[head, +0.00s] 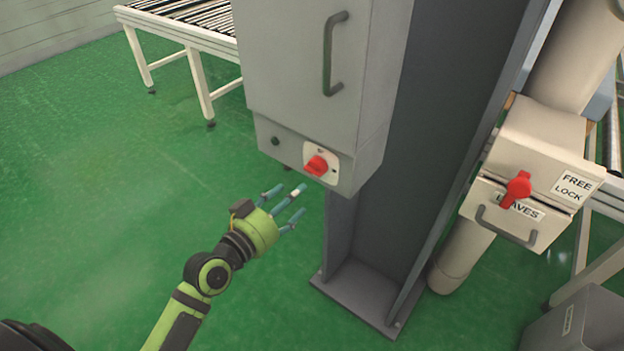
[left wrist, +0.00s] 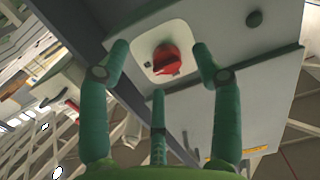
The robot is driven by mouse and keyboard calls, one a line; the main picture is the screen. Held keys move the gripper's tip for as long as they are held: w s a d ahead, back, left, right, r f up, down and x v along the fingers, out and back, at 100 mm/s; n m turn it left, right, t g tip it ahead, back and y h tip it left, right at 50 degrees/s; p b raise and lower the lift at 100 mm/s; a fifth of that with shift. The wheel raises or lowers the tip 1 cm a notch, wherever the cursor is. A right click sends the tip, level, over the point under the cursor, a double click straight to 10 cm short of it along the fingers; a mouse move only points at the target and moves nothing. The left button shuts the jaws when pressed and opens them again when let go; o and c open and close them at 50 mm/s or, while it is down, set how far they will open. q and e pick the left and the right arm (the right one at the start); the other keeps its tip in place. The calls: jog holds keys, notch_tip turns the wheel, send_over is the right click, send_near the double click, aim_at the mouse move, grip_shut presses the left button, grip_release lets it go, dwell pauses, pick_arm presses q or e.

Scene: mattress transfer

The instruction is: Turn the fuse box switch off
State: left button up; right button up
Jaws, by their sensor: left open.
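The fuse box (head: 300,80) is a grey cabinet on a grey steel column. Its red rotary switch (head: 316,165) sits on a white plate at the lower front. My left gripper (head: 293,203) is below and a little left of the switch, open and empty, apart from it. In the left wrist view, the red switch (left wrist: 166,60) shows on its white plate between the spread teal fingers (left wrist: 160,75). The fingers do not close on it. My right gripper is not in view.
A dark round button (head: 275,141) is left of the switch. The cabinet door has a handle (head: 333,55). A beige box (head: 530,170) with another red handle stands at the right. A roller conveyor (head: 190,25) is at the back left. Green floor at the left is clear.

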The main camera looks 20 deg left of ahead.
aim_at(311, 171)
pick_arm(q)
jog(key=shift+m+t+h, duration=0.3)
jog(key=shift+h, duration=0.1)
jog(key=w+r, duration=0.1)
jog(key=w+d+r+p, duration=0.1)
jog(key=w, duration=0.1)
jog(key=w+d+r, duration=0.1)
jog(key=w, duration=0.1)
jog(key=shift+d+r+p, duration=0.15)
jog(key=shift+r+p, duration=0.1)
jog(key=shift+p, duration=0.05)
jog(key=shift+w+d, duration=0.15)
jog(key=shift+w, duration=0.25)
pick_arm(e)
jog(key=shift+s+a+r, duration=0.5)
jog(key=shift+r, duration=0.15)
pick_arm(q)
jog(key=c, duration=1.1)
